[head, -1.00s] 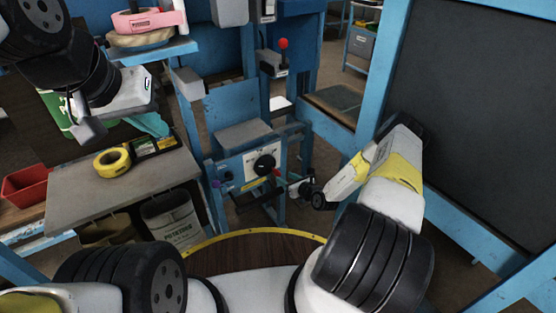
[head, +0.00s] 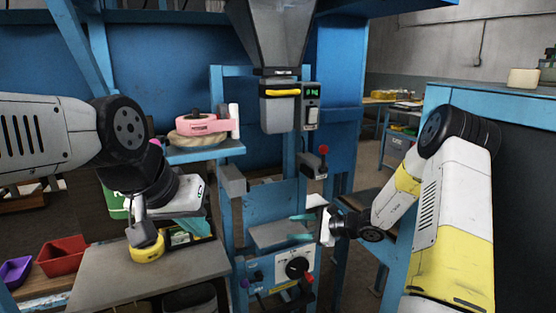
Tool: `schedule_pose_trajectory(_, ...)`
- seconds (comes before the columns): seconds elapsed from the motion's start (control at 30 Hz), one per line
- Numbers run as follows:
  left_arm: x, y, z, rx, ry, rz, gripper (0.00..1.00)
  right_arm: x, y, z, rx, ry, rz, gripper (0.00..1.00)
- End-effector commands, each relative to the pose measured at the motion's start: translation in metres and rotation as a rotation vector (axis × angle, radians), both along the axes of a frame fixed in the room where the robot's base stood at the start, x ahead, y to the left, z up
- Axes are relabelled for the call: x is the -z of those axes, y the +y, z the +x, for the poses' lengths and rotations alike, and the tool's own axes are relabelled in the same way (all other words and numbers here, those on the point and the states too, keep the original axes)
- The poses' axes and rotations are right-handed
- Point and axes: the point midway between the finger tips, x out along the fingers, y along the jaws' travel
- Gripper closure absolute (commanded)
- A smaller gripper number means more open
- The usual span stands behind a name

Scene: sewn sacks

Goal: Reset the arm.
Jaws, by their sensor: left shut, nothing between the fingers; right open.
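My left arm comes in from the left. Its gripper (head: 196,226) is shut and empty, pointing down above the grey work table (head: 110,270). The gripper's white body partly hides its fingers. My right arm reaches in from the right. Its gripper (head: 301,227) is open and empty, with two teal fingertips pointing left. It is in front of the grey shelf (head: 275,236) of the blue filling stand, above the panel with a black knob (head: 297,268). I cannot tell whether it touches the shelf.
Red (head: 64,256) and purple (head: 16,271) bins stand at the left. A pink tool (head: 195,124) rests on a blue shelf. A red-knobbed lever (head: 323,151) and grey hopper (head: 270,35) are behind.

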Motion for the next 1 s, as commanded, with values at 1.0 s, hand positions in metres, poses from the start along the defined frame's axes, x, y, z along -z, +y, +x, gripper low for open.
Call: schedule_pose_trajectory(1.0,0.0,0.0,0.0,0.0,0.0,0.0,1.0,-0.226,-0.062,-0.3,-0.844,-0.764,-1.319,0.54)
